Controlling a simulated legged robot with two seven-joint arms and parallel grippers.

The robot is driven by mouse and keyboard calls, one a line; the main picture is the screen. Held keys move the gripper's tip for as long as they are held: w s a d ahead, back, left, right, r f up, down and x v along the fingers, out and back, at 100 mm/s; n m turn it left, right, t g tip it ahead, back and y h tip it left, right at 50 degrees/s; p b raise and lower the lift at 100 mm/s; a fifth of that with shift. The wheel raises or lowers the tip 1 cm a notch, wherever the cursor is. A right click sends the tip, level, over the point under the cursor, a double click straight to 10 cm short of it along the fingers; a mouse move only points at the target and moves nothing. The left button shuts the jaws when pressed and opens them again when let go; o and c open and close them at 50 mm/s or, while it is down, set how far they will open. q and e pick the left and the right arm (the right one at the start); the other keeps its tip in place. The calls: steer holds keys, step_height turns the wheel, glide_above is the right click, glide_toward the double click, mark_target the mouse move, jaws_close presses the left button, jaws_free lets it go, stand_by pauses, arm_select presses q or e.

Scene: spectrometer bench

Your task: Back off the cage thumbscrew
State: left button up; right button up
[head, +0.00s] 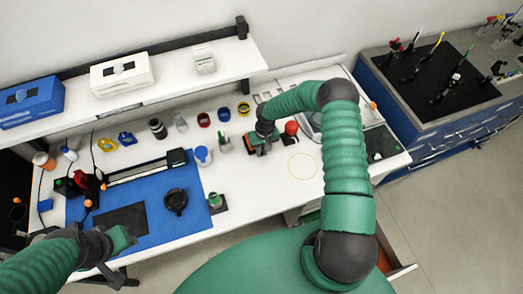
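I cannot pick out the cage thumbscrew at this size. A long dark rail assembly with a black block at its right end (147,169) lies on the blue mat (150,237), and I cannot tell if the thumbscrew is part of it. My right gripper (264,151) points down over the white bench, beside a green-and-orange tool; its fingers are too small to read. My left gripper (117,276) is low at the left, by the bench's front edge. Its finger gap is not clear, and I see nothing held in it.
A round black part (176,201) and a dark pad (122,219) lie on the mat. A green-topped post (215,202) stands at its right edge. Small coloured rings and containers line the back. The shelf (155,82) overhangs behind. White bench right of the mat is mostly clear.

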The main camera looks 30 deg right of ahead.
jaws_close()
steer(key=shift+d, duration=0.15)
steer(key=shift+a+f+h+b, duration=0.1)
steer(key=shift+a+h+b, duration=0.15)
steer(key=shift+h+b, duration=0.4)
steer(key=h+b, duration=0.3)
steer(key=b, duration=0.2)
steer(key=a+g+h+b, duration=0.1)
steer(key=h+b, duration=0.1)
steer(key=b, duration=0.3)
steer(key=f+g+h+b, duration=0.1)
steer(key=h+b, duration=0.2)
steer(key=b, duration=0.3)
steer(key=shift+w+a+h, duration=0.2)
steer(key=shift+a+h, duration=0.15)
steer(key=shift+a, duration=0.05)
steer(key=shift+a+g+h+b, duration=0.1)
steer(key=shift+g+h+b, duration=0.3)
steer(key=shift+h+b, duration=0.45)
